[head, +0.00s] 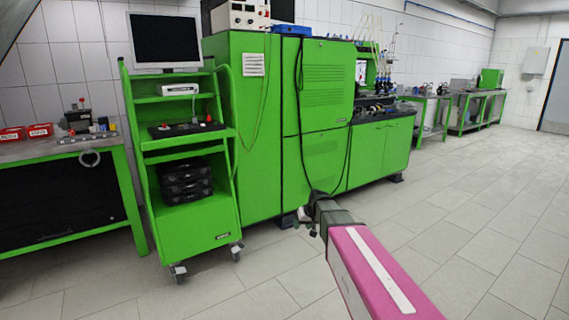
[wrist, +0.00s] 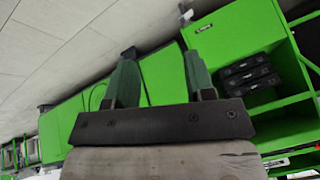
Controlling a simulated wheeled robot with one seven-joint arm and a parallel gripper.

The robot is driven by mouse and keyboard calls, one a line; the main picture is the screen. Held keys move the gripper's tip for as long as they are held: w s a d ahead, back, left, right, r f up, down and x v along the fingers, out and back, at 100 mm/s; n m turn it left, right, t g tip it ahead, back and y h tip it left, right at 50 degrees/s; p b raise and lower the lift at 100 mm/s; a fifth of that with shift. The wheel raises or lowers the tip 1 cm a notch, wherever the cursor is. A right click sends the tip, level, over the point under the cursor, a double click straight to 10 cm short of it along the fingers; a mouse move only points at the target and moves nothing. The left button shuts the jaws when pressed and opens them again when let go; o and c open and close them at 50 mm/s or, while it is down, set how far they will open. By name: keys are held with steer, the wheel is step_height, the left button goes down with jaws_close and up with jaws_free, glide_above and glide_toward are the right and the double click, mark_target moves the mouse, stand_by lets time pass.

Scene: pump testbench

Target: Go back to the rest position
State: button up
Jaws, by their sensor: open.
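My gripper (wrist: 163,80) shows in the wrist view with its two dark green fingers spread apart and nothing between them. Behind the fingers are the green cabinet and the trolley. In the head view my arm, with a pink link, reaches forward from the lower right. Its dark end (head: 318,213) hangs above the floor, in front of the green cabinet (head: 255,130). The fingers are too small to make out clearly there.
A green trolley (head: 190,230) on castors with a monitor (head: 165,40) stands left of the cabinet. A green workbench (head: 60,152) with red boxes (head: 40,131) is at far left. More benches (head: 470,95) line the back right. The tiled floor (head: 480,200) on the right is clear.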

steer(key=s+d+f+m+g+h, duration=0.1)
steer(key=s+d+f, duration=0.1)
steer(key=s, duration=0.6)
steer(key=s+d+f+m+g+h, duration=0.1)
steer(key=s+d+f, duration=0.2)
steer(key=s+d, duration=0.2)
steer(key=s+d+f+m+g+h, duration=0.1)
steer(key=s+d, duration=0.3)
steer(key=s, duration=0.7)
steer(key=shift+s+f+g+h, duration=0.3)
steer(key=shift+f+g+h, duration=0.2)
steer(key=shift+f, duration=0.15)
